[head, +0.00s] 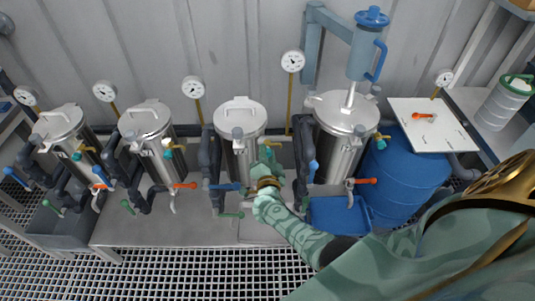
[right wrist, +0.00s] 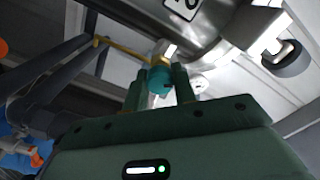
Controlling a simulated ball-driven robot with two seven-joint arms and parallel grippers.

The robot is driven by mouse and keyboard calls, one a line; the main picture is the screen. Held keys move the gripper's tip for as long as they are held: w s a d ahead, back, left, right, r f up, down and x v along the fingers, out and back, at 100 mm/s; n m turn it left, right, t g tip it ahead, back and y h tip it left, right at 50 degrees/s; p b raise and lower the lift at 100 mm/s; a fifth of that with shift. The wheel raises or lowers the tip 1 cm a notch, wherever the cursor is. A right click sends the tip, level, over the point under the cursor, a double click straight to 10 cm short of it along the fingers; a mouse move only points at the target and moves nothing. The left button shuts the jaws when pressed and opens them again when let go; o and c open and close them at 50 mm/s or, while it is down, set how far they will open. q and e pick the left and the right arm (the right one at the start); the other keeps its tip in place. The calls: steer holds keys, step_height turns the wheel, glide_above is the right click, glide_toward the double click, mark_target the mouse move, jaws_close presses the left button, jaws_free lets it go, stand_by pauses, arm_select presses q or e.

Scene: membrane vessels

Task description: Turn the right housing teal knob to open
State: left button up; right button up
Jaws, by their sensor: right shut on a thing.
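The right slim steel housing (head: 240,130) stands in the middle of the head view, with a lid and a top handle. My right gripper (head: 266,156) is at its front right side and hides its knob there. In the right wrist view the teal knob (right wrist: 160,82) sits between the two fingers of my right gripper (right wrist: 159,84), on a brass fitting under the housing. The gripper is shut on the knob. My left gripper is in neither view.
Two similar housings (head: 150,135) stand to the left. Valve levers, including a blue lever (head: 224,187) and an orange lever (head: 186,185), stick out in front. Grating covers the floor.

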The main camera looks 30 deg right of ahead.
steer(key=shift+f, duration=0.1)
stand_by(0.3)
steer(key=o, duration=1)
steer(key=shift+s, duration=0.1)
